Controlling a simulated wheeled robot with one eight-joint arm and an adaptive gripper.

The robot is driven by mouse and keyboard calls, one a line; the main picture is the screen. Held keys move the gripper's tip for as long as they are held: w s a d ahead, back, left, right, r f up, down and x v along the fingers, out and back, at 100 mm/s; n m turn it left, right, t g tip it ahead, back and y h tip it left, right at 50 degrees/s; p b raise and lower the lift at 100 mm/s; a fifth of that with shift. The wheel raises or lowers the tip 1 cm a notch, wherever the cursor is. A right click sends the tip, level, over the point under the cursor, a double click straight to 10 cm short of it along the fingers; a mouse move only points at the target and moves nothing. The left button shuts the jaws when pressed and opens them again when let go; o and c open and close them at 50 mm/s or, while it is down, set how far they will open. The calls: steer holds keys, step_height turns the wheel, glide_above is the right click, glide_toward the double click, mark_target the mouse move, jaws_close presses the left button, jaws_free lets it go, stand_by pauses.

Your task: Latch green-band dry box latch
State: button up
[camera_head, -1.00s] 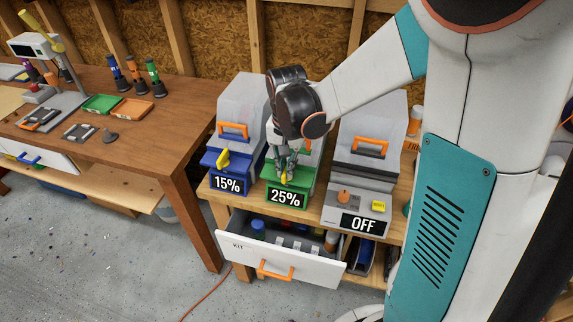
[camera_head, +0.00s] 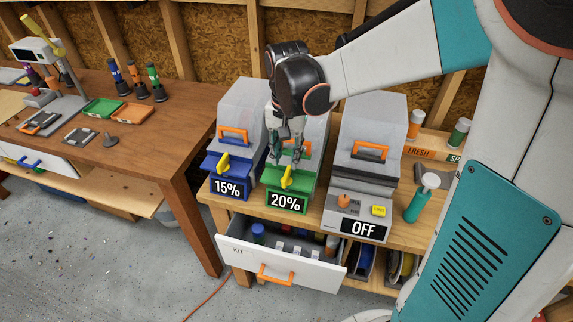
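The green-band dry box (camera_head: 289,203) stands in the middle of the bench row, its display reading 20%. My gripper (camera_head: 287,158) points down just above and behind the yellow latch, in front of the clear lid. Its fingers look apart with nothing between them. They appear clear of the latch, though a light touch cannot be ruled out. The dry box's orange handle is mostly hidden behind my gripper.
A blue-band dry box (camera_head: 227,186) reading 15% stands close on the left. A grey machine (camera_head: 365,183) reading OFF stands on the right. An open KIT drawer (camera_head: 255,254) juts out below. A teal bottle (camera_head: 415,205) stands at the right end.

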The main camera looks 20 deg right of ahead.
mark_target(287, 174)
step_height(287, 174, up, 6)
steer(key=shift+s, duration=0.1)
stand_by(0.4)
steer(key=s+n+t+b, duration=0.2)
steer(key=s+n+t, duration=0.5)
steer(key=s, duration=0.8)
steer(key=shift+d, duration=0.2)
